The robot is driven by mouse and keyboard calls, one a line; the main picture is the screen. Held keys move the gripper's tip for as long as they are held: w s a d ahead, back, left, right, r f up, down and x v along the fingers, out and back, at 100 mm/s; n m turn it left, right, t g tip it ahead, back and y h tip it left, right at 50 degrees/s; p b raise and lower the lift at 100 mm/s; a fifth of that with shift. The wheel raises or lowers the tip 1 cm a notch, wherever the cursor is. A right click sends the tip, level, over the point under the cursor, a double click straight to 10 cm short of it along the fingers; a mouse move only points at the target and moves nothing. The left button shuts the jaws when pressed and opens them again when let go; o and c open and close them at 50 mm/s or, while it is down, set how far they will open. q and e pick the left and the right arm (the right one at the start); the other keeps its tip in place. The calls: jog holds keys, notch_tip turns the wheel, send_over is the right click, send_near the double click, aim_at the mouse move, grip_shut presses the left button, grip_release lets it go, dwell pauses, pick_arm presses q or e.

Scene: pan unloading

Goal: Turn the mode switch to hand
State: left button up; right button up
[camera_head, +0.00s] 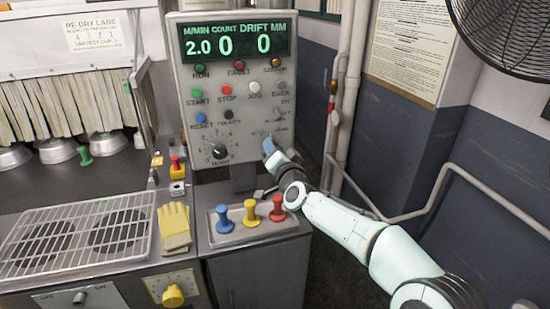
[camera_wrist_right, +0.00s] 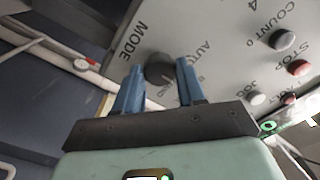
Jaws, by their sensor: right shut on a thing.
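The mode switch (camera_wrist_right: 160,68) is a dark round knob on the grey control panel (camera_head: 212,105). In the wrist view it sits between the two blue fingers of my right gripper (camera_wrist_right: 159,78), with the lettering MODE and AUTO beside it. My right gripper (camera_head: 269,147) is shut on the knob at the panel's lower right. In the head view the gripper hides the knob. The fingers cover part of it in the wrist view, and I cannot tell which way it points. My left gripper is in neither view.
Several push buttons and a black dial (camera_head: 220,151) are on the panel. Below stand blue, yellow and red spools in a metal tray (camera_head: 246,235). A yellow glove (camera_head: 174,226) and wire rack (camera_head: 75,243) lie left. A pipe (camera_head: 346,90) runs right of the panel.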

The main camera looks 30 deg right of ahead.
pick_arm(q)
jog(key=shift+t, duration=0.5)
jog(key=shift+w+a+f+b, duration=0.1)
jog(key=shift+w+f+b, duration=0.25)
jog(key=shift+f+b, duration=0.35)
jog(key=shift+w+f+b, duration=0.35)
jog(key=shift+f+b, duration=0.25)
jog(key=shift+b, duration=0.05)
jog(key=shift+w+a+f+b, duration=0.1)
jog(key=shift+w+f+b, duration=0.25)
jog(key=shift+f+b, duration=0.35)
pick_arm(e)
jog(key=shift+m, duration=4.7)
jog(key=o, duration=1.1)
jog(key=shift+c, duration=0.2)
